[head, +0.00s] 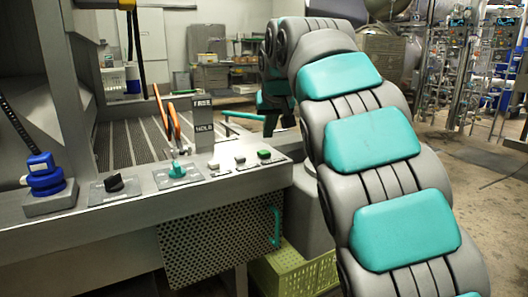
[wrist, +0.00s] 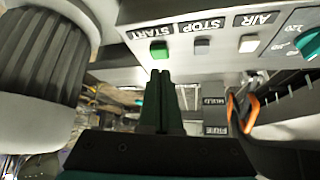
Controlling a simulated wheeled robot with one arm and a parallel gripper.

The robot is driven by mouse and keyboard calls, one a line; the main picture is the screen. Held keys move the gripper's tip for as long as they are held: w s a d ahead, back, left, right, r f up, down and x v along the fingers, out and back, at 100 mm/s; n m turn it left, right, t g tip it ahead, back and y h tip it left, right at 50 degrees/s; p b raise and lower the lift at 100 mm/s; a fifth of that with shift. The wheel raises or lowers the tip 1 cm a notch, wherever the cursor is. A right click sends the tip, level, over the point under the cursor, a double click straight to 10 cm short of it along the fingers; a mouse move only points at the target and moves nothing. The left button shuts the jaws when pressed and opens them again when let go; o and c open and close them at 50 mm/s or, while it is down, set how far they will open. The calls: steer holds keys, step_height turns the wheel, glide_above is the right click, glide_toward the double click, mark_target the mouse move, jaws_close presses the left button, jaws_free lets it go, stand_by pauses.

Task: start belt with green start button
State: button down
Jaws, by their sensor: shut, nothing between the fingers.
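The green start button (head: 264,153) sits at the right end of the sloped control panel (head: 140,205) in the head view. In the wrist view the green button (wrist: 158,49) shows beside the upside-down word START. My gripper (wrist: 160,73) is shut and empty. Its dark fingertips appear just below the green button in the wrist view, with a small gap in the picture; the true distance is hard to tell. In the head view my arm covers part of the scene, and the fingertips are not clear there.
A grey STOP button (wrist: 202,46) and a white AIR button (wrist: 249,43) sit beside the green one. A teal knob (head: 178,170), a black knob (head: 114,184) and a blue connector (head: 44,175) are further left. Orange-handled levers (head: 172,118) and an upright sign (head: 203,118) stand behind the panel.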

mark_target(265, 153)
steer(key=shift+f, duration=0.1)
steer(key=shift+b+x, duration=0.75)
steer(key=shift+x, duration=2.7)
steer(key=shift+f, duration=0.1)
steer(key=shift+f+b, duration=0.3)
steer(key=shift+s+d+r+b, duration=0.15)
steer(key=shift+s+b, duration=0.05)
steer(key=shift+s, duration=0.3)
steer(key=shift+s+d+r+b, duration=0.15)
steer(key=shift+s+r+b, duration=0.05)
steer(key=shift+s, duration=0.3)
steer(key=shift+s+d+r+b, duration=0.15)
steer(key=shift+s+b, duration=0.05)
steer(key=shift+s, duration=0.25)
steer(key=shift+r, duration=0.15)
